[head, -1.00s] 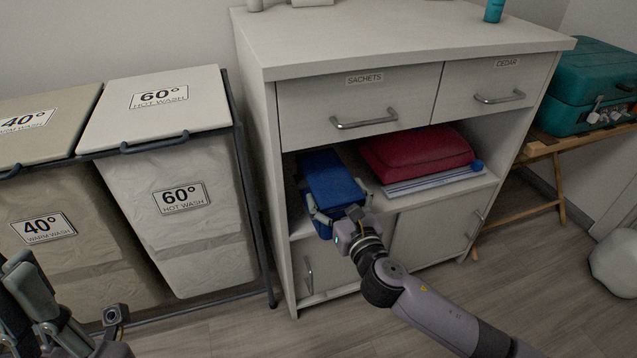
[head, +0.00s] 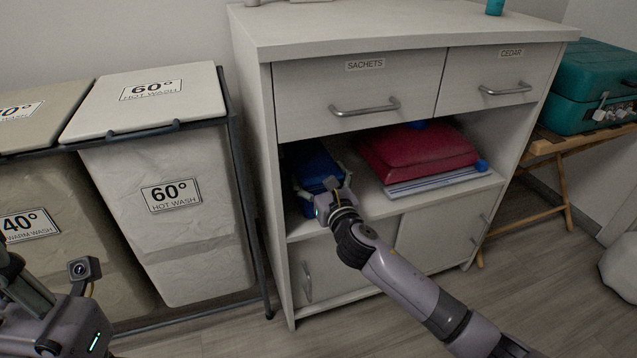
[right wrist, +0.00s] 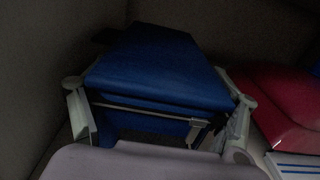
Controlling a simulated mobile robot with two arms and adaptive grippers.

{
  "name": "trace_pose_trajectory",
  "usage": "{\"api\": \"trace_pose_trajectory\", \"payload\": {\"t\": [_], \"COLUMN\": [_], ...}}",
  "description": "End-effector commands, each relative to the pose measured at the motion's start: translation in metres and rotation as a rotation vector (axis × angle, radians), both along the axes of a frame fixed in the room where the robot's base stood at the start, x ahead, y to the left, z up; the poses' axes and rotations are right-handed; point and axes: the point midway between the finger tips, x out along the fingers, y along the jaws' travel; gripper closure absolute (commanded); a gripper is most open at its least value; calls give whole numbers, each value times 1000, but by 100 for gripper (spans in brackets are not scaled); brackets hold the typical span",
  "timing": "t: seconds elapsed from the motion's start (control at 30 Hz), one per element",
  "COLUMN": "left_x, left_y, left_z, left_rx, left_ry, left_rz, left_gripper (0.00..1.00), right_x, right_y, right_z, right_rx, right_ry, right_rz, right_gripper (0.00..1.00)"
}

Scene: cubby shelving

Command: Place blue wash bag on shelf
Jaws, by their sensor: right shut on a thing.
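The blue wash bag (head: 312,164) is inside the left part of the open shelf (head: 403,204), under the drawer labelled SACHETS. It also shows in the right wrist view (right wrist: 158,68), between the two fingers. My right gripper (head: 322,186) is shut on the bag, with a finger on each side. I cannot tell whether the bag's underside touches the shelf board. My left gripper is at the lower left of the head view (head: 30,310), only partly in frame, and its fingertips cannot be made out well.
A red folded item (head: 418,152) lies on a white and blue flat item (head: 437,180) to the bag's right. The cabinet's left wall is close on the bag's left. Laundry bins (head: 165,210) stand left, and a teal case (head: 592,88) right.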

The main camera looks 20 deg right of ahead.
Motion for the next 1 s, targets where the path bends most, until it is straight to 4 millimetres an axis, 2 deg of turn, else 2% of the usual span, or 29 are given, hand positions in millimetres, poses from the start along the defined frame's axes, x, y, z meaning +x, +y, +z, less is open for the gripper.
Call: {"api": "trace_pose_trajectory", "payload": {"t": [0.23, 0.27, 0.53, 0.87, 1.0], "left_x": [0, 0, 0, 0, -1], "left_y": [0, 0, 0, 0, 0], "left_z": [1, 1, 1, 1, 6], "left_rx": [0, 0, 0, 0, -2], "left_ry": [0, 0, 1, 1, -5], "left_rz": [0, 0, 0, -1, -1], "left_gripper": [100, 100, 100, 100, 100], "right_x": [0, 0, 0, 0, -10], "right_y": [0, 0, 0, 0, 0], "right_z": [1, -1, 0, 1, 1], "right_rx": [0, 0, 0, 0, 0], "right_ry": [-2, 2, 1, 1, 3], "right_rz": [0, 0, 0, 0, 0], "right_gripper": [55, 18, 0, 0, 0]}}
